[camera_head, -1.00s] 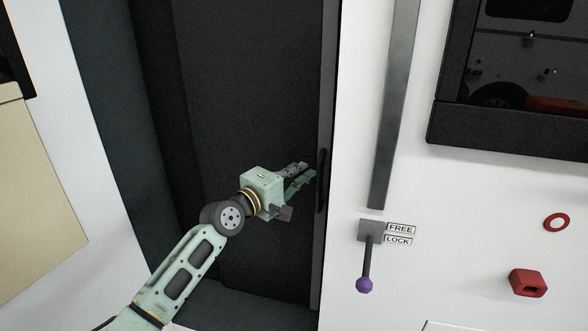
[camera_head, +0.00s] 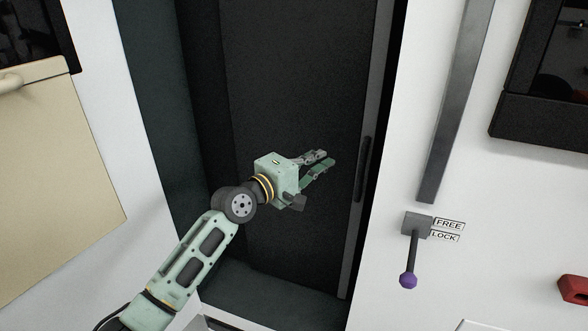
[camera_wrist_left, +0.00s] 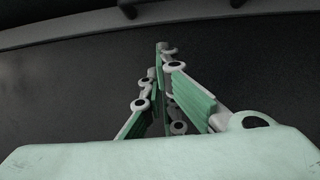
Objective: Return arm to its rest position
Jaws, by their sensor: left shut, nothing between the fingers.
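My left arm comes in from the lower left of the head view. Its left gripper (camera_head: 320,164) stands in front of the dark door panel (camera_head: 300,90), to the left of the door's dark vertical handle (camera_head: 363,168) and apart from it. In the left wrist view the fingers (camera_wrist_left: 161,75) come together at their tips with nothing between them, against the dark panel surface. My right gripper is not in either view.
Right of the door are a FREE/LOCK lever (camera_head: 411,250) with a purple knob, pointing down, a grey vertical rail (camera_head: 459,100), a black-framed window (camera_head: 540,118) and a red fitting (camera_head: 573,289). A beige panel (camera_head: 60,180) stands at the left.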

